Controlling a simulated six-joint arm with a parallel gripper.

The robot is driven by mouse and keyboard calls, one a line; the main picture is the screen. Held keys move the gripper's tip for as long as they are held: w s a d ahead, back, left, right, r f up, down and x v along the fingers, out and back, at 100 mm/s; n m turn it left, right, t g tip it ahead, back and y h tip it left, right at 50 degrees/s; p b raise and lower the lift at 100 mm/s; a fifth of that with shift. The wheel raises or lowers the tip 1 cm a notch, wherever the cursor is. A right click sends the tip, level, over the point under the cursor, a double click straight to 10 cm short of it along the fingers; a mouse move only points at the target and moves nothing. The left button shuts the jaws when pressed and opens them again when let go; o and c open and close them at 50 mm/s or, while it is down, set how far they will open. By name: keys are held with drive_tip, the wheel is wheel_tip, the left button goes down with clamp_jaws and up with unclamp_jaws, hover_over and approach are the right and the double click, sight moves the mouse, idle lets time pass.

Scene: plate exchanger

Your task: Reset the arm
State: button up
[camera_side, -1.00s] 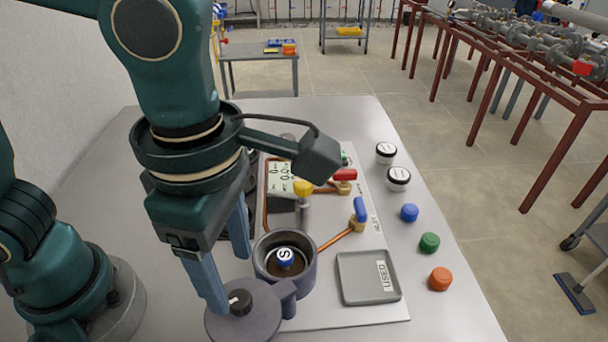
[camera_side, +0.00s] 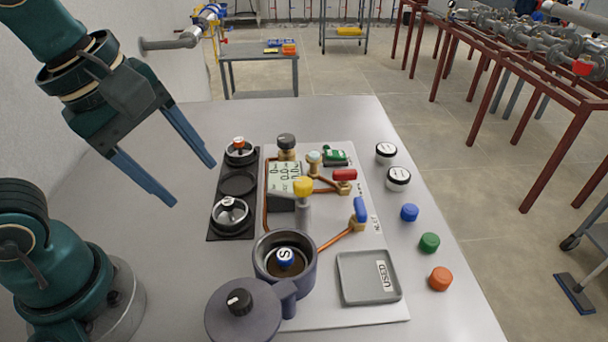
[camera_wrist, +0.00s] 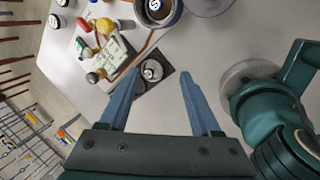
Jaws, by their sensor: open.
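My gripper (camera_side: 195,184) is raised over the left part of the table, with its two blue fingers apart and nothing between them. A grey lid with a black knob (camera_side: 240,308) lies on the table at the front.
A white board carries a display (camera_side: 283,176), copper pipes, a yellow-topped valve (camera_side: 303,188), a blue handle (camera_side: 360,209) and a grey "USED" tray (camera_side: 352,290). Blue (camera_side: 409,213), green (camera_side: 429,243) and orange (camera_side: 440,279) caps and two white jars (camera_side: 398,178) stand at right. The table's back left is clear.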

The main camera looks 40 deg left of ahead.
drive_tip(key=a+m, duration=0.1)
drive_tip(key=m, duration=0.4)
drive_tip(key=a+f+m+t, duration=0.1)
drive_tip(key=m, duration=0.5)
drive_tip(key=a+f+m, duration=0.1)
drive_tip(key=m, duration=0.5)
drive_tip(key=shift+s+t+y, duration=0.3)
drive_tip(key=shift+s, duration=0.1)
